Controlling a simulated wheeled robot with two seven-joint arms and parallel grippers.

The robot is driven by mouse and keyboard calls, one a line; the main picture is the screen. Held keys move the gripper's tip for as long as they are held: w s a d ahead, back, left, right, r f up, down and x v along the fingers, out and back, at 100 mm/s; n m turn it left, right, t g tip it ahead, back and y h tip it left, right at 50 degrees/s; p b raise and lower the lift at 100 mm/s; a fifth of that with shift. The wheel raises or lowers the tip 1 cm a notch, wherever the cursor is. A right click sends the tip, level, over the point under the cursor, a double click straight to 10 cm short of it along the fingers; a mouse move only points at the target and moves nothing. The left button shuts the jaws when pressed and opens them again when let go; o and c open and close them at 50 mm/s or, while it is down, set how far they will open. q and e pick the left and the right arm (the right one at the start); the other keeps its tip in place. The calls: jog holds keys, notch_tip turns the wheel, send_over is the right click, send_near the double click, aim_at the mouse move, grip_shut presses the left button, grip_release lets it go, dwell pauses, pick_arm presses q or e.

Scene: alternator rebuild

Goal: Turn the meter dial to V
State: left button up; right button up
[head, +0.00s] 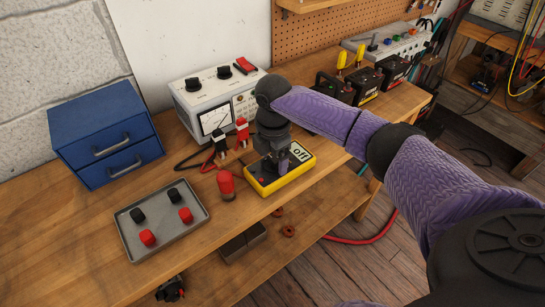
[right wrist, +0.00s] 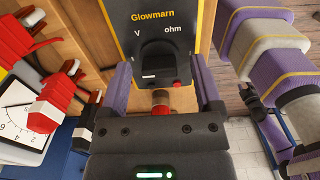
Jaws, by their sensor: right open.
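The meter (head: 272,186) is a black box with a yellow edge, lying on the workbench. In the right wrist view the meter face (right wrist: 178,18) shows "Glowmarn", with "V" on the left and "ohm" on the right. A dark round dial (right wrist: 158,53) sits below and between these marks; I cannot tell where it points. My right gripper (head: 283,160) is over the meter, pointing down. In the right wrist view its two purple fingers (right wrist: 163,82) are apart, one on each side of the dial's lower area.
A red cylinder (head: 226,184) stands left of the meter. Behind are red and black clips (head: 242,132) and a white instrument (head: 213,108). A grey tray (head: 122,219) with red and black knobs and a blue drawer box (head: 105,140) are further left.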

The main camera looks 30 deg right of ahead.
jog(key=shift+c, duration=0.3)
grip_shut()
jog(key=shift+r+m+p, duration=0.2)
jog(key=shift+m+p, duration=0.2)
jog(key=shift+p, duration=0.15)
jog(key=m+p, duration=0.3)
jog(key=p, duration=0.1)
jog(key=shift+r+m+p, duration=0.1)
jog(key=shift+m+p, duration=0.25)
jog(key=shift+m, duration=0.05)
jog(key=shift+m+p, duration=0.35)
jog(key=shift+m, duration=0.05)
jog(key=m+p, duration=0.2)
jog(key=m, duration=0.1)
jog(key=shift+m, duration=0.3)
jog(key=shift+f+m+p, duration=0.25)
jog(key=shift+m+p, duration=0.4)
jog(key=shift+m, duration=0.65)
